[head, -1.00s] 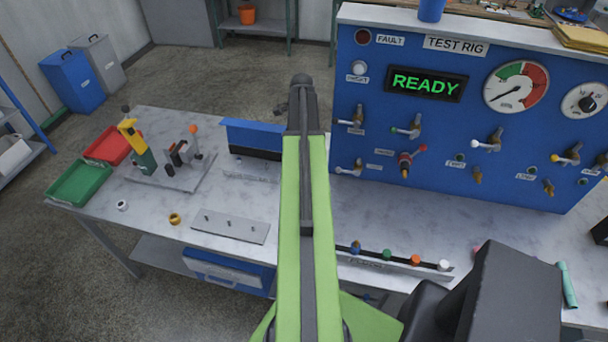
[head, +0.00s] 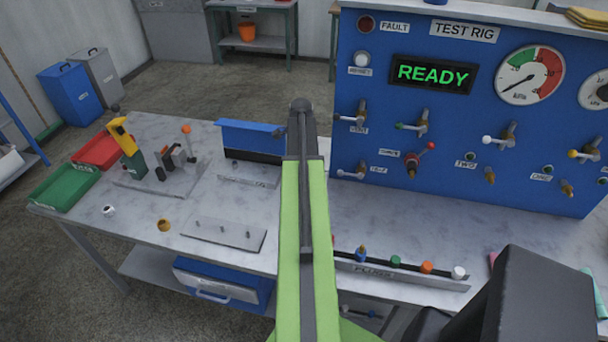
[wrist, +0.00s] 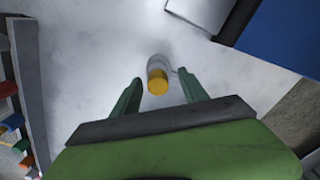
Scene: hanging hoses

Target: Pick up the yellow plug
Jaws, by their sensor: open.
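The yellow plug (wrist: 158,82) shows in the wrist view, with a yellow end and a pale grey body, on the pale worktop (wrist: 95,60). My gripper (wrist: 160,77) is open, its two dark green fingers on either side of the plug in the picture. I see gaps between plug and fingers; I cannot tell whether the fingertips are down at its height. In the head view my green arm hides the gripper, and I cannot make out this plug there.
A rail (head: 405,270) with coloured plugs runs along the front of the bench. The blue test rig (head: 440,120) stands behind. A flat plate with pegs (head: 224,232) and a gold ring (head: 164,225) lie left of my arm. Worktop around the plug is clear.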

